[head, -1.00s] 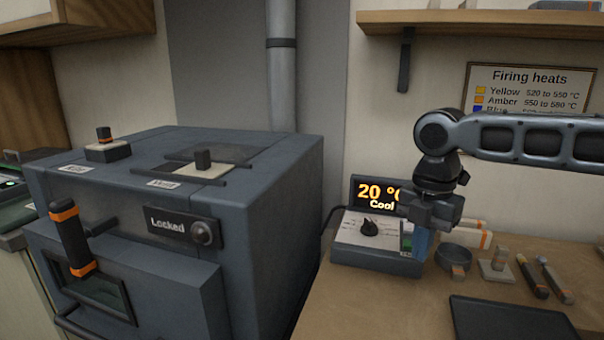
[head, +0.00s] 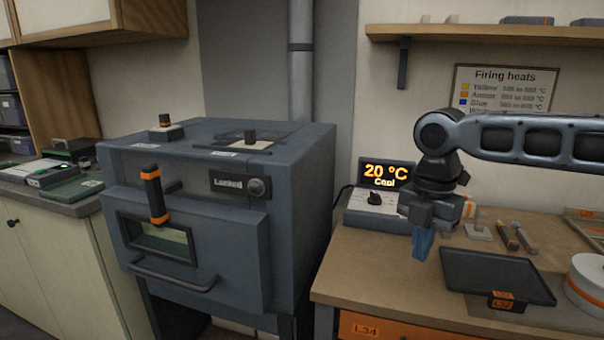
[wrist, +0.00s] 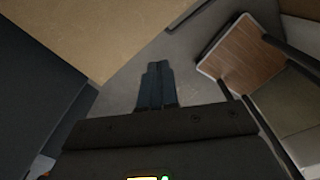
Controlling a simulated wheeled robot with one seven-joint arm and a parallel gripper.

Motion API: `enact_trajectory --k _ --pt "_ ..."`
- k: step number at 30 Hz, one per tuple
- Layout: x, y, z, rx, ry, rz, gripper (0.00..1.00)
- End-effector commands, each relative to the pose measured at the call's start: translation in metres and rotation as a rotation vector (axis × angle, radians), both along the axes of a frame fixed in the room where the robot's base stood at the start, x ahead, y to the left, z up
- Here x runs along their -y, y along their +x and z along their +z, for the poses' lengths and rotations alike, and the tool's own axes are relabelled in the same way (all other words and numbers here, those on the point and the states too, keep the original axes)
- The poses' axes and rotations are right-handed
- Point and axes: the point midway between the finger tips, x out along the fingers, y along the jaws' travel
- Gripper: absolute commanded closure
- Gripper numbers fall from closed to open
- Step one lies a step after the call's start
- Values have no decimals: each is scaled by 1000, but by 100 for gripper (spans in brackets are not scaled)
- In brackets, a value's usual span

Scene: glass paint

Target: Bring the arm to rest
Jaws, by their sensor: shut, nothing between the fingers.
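My gripper (head: 422,246) points down in the head view, in front of the bench's left part. Its blue fingers are together with nothing between them. In the wrist view the shut fingers (wrist: 155,84) show over the grey floor, beside the bench top. My arm reaches in from the right edge of the head view, its forearm about level. The gripper covers part of the controller (head: 378,212), whose display (head: 386,174) reads "20 °C" and "Cool".
The dark kiln (head: 300,190), labelled "Locked", stands left of the bench (head: 375,262). A black tray (head: 480,268) lies right of my gripper, with a white round thing (head: 590,285) beyond it. Small tools (head: 515,236) lie behind. A chair (wrist: 245,55) shows in the wrist view.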

Motion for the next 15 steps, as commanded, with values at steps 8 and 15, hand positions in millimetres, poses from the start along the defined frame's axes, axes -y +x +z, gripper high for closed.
enact_trajectory --k 8,15 --pt "-30 -3 -15 15 66 6 100" --pt "-75 -10 -33 36 167 10 100"
